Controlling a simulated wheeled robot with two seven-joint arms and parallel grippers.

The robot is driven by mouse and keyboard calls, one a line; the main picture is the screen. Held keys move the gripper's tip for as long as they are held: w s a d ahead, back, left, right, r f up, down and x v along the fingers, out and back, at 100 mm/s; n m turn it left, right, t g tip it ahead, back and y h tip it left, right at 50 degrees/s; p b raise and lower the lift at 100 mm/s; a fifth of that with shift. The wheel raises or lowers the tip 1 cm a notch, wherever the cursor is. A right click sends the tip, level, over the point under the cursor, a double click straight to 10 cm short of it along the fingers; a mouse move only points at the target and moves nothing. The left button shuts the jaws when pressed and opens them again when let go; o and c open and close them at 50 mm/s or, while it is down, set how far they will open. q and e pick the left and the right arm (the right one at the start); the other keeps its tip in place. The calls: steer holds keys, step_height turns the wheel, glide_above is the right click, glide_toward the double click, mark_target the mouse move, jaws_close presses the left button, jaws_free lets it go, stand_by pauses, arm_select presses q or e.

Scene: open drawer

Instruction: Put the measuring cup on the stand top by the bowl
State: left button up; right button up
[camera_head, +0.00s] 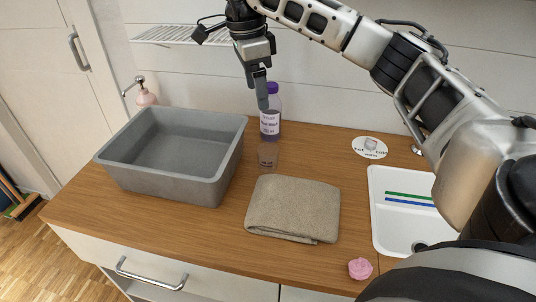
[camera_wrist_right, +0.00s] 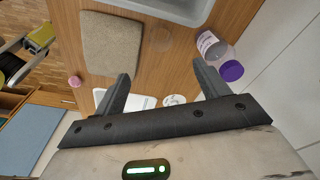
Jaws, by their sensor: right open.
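A small clear measuring cup (camera_head: 267,156) stands on the wooden stand top (camera_head: 190,230), between the grey bowl-like basin (camera_head: 212,180) and the folded cloth (camera_head: 293,208). The cup also shows in the right wrist view (camera_wrist_right: 161,39), beyond the fingertips. My right gripper (camera_head: 262,98) is above and behind the cup, in front of the purple-capped bottle in the head view. In the right wrist view its two fingers (camera_wrist_right: 165,78) are spread with nothing between them.
The purple-capped bottle (camera_head: 270,128) stands close behind the cup. A white sink (camera_head: 385,225) is at the right, with a white round disc (camera_head: 369,154) behind it. A pink item (camera_head: 360,268) lies at the front edge. A soap dispenser (camera_head: 146,97) stands behind the basin.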

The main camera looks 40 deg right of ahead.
steer(key=m, duration=0.1)
steer(key=b, duration=0.2)
glide_toward(268, 158)
steer(key=w+d+f, duration=0.1)
steer(key=w+d, duration=0.1)
steer(key=shift+s+d+f+p, duration=0.15)
steer(key=shift+f+p, duration=0.15)
steer(key=shift+f, duration=1.25)
steer(key=shift+s+d+f+p, duration=0.1)
steer(key=shift+f+p, duration=0.2)
steer(key=shift+f, duration=1.25)
steer(key=c, duration=1.4)
steer(key=shift+o, duration=0.2)
steer(key=shift+r, duration=0.15)
